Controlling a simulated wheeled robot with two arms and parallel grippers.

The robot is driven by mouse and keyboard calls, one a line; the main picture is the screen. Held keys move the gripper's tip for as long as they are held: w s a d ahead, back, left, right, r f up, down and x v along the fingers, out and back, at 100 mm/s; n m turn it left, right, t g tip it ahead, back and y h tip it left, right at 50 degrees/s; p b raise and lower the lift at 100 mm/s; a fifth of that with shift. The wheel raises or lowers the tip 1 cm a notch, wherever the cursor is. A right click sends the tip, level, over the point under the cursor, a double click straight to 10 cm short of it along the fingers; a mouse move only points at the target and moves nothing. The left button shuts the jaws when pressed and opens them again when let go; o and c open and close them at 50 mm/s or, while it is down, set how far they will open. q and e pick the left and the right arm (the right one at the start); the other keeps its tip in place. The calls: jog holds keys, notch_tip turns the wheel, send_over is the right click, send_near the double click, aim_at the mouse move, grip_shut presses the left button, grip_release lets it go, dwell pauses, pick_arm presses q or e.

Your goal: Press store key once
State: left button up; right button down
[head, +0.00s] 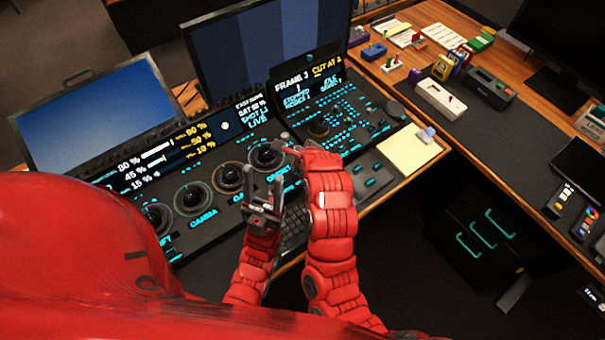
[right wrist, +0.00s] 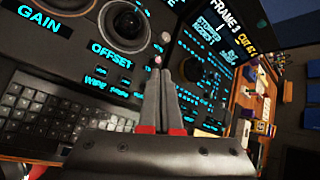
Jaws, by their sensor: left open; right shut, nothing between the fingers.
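The black trackball panel (head: 212,222) carries cyan-lit keys and large trackballs in rings. I cannot read a store label on any key in either view. My right gripper (head: 286,149) is shut and empty, low over the panel by the rightmost trackball (head: 265,156). In the right wrist view the right gripper (right wrist: 162,72) points at the panel area right of the OFFSET label (right wrist: 112,55); its tips hide what lies under them, and I cannot tell whether they touch. My left gripper (head: 264,192) is open and empty, in front of the trackballs and below the right one.
A keyboard (right wrist: 50,118) lies at the panel's near edge. Monitors (head: 95,115) stand behind the panel. A yellow notepad (head: 408,150) lies to its right. The desk at right (head: 480,125) holds boxes and devices. My two forearms are close together.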

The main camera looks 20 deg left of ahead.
jog(key=shift+f, duration=0.15)
jog(key=b, duration=0.4)
send_over(299, 179)
jog(key=shift+f, duration=4.3)
jog(key=shift+f, duration=0.45)
jog(key=shift+f+b, duration=0.5)
jog(key=shift+b, duration=0.05)
jog(key=shift+r, duration=0.15)
jog(key=shift+r+p, duration=0.45)
jog(key=shift+r, duration=0.4)
